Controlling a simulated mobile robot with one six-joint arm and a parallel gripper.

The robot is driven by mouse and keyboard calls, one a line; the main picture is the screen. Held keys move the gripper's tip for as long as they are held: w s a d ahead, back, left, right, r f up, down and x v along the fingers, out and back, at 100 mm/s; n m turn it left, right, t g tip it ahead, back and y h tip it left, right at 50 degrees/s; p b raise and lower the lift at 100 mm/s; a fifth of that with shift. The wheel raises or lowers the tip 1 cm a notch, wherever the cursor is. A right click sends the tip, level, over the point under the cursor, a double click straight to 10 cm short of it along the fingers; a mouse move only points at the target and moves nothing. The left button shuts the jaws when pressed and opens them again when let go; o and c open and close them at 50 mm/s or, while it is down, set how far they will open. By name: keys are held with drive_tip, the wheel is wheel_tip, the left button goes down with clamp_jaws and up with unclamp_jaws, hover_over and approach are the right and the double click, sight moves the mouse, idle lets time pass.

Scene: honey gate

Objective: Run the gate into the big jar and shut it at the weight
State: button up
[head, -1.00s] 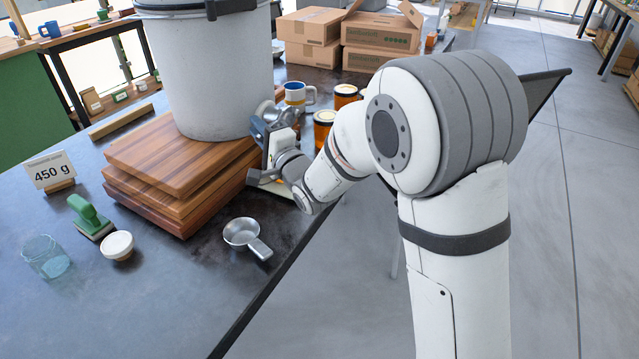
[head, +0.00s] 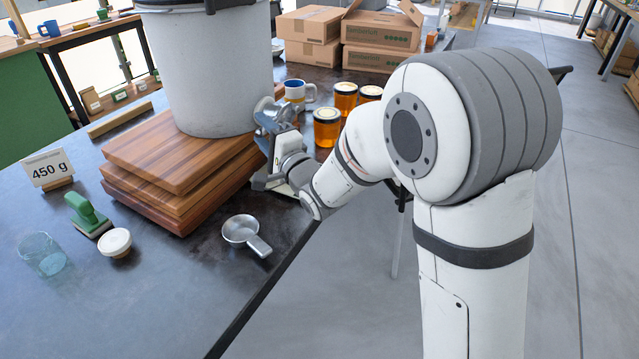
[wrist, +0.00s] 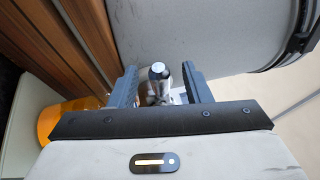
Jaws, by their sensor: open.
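The large grey-white bucket (head: 215,85) stands on stacked wooden boards. The metal gate (head: 264,108) sticks out from its lower right side, partly hidden by my gripper. My gripper (head: 275,119) is at the gate, left of the honey jars. In the wrist view my gripper (wrist: 160,88) is open, with one dark finger on each side of a round-ended metal part (wrist: 158,75), seemingly the gate's handle. I cannot tell whether the fingers touch it. An orange object (wrist: 62,118) shows at the left there. The jar under the gate cannot be made out in the head view. A sign (head: 48,169) reads 450 g.
Honey jars (head: 326,128) and a mug (head: 295,91) stand behind my wrist. Cardboard boxes (head: 382,33) are at the back.

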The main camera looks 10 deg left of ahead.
drive_tip(key=shift+b+v, duration=0.9)
drive_tip(key=shift+v, duration=1.45)
drive_tip(key=shift+w+d+r, duration=0.1)
drive_tip(key=shift+r, duration=0.05)
drive_tip(key=s+d+r+n+g+h+p, duration=0.1)
drive_tip(key=d+r+n+g+h+p, duration=0.15)
drive_tip(key=d+h+p, duration=0.55)
drive_tip(key=s+d+r+n+g+h+p, duration=0.1)
drive_tip(key=s+d+r+n+h+p, duration=0.15)
drive_tip(key=d, duration=0.95)
drive_tip(key=s+d+r+n+g+h+p, duration=0.2)
drive_tip(key=s+d+g+p, duration=0.2)
drive_tip(key=s, duration=0.6)
drive_tip(key=s+d+r+n+g+h+p, duration=0.1)
drive_tip(key=s+d+r+n+g+p, duration=0.1)
drive_tip(key=s+d, duration=0.4)
drive_tip(key=s+n+g+p, duration=0.1)
drive_tip(key=s+g, duration=0.1)
drive_tip(key=s, duration=0.1)
drive_tip(key=shift+s+d+h+p, duration=0.35)
drive_tip(key=shift+p, duration=0.05)
